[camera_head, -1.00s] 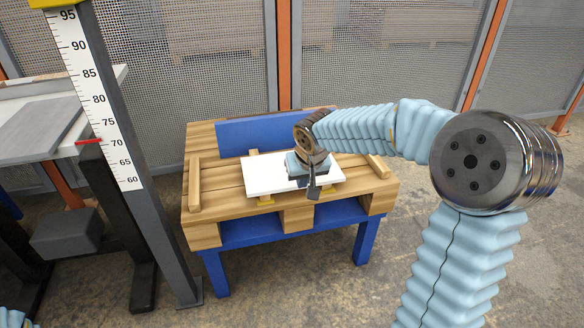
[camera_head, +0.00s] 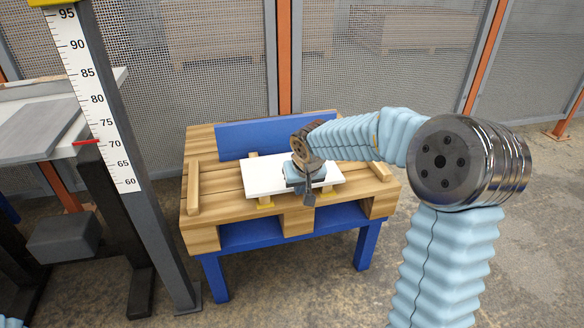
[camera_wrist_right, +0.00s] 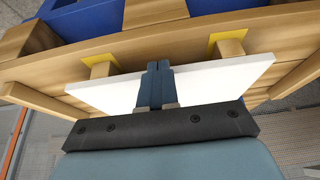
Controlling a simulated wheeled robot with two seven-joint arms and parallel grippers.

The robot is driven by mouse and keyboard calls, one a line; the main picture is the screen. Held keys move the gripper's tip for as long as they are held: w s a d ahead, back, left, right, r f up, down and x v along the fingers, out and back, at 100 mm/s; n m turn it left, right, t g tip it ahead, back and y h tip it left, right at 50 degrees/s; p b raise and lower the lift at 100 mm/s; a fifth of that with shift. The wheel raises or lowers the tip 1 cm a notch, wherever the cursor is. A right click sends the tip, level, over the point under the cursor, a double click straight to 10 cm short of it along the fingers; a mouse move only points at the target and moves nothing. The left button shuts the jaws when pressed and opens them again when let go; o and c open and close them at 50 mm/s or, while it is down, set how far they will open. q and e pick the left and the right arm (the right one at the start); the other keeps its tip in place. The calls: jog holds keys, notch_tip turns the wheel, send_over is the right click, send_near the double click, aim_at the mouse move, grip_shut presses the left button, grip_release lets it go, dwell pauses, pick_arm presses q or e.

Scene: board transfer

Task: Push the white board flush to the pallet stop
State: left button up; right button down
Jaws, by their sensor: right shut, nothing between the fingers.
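The white board (camera_head: 265,176) lies flat on the wooden pallet (camera_head: 228,205), and a gap shows between it and the upright blue panel (camera_head: 250,139) behind. Two small wooden blocks on yellow patches stand at its front edge, clear in the right wrist view (camera_wrist_right: 228,46); I cannot tell which part is the stop. My right gripper (camera_head: 309,196) is shut and empty, pointing down at the board's right half. In the right wrist view its fingers (camera_wrist_right: 154,68) cross in front of the white board (camera_wrist_right: 205,82); whether they touch it is unclear. My left gripper is out of view.
A wooden rail (camera_head: 194,188) lies on the pallet's left side and another (camera_head: 378,171) on its right. The pallet rests on a blue stand (camera_head: 215,278). A dark post with a scale (camera_head: 105,120) stands at left. Mesh fencing (camera_head: 190,60) closes the back.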

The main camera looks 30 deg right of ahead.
jog(key=shift+w+d+p, duration=0.25)
jog(key=shift+w+p, duration=0.2)
jog(key=shift+w, duration=0.55)
jog(key=shift+w+d+p, duration=0.25)
jog(key=shift+w+p, duration=0.25)
jog(key=shift+w, duration=0.55)
jog(key=shift+w+d+p, duration=0.25)
jog(key=shift+w+p, duration=0.2)
jog(key=shift+w, duration=0.55)
jog(key=shift+s+f, duration=0.1)
jog(key=shift+s, duration=0.05)
jog(key=shift+s+a+b, duration=0.15)
jog(key=shift+s+b, duration=0.25)
jog(key=shift+b, duration=0.05)
jog(key=shift+s+a+b, duration=0.1)
jog(key=shift+s+b, duration=0.2)
jog(key=shift+s, duration=0.4)
notch_tip(320, 180, up, 7)
jog(key=p, duration=0.5)
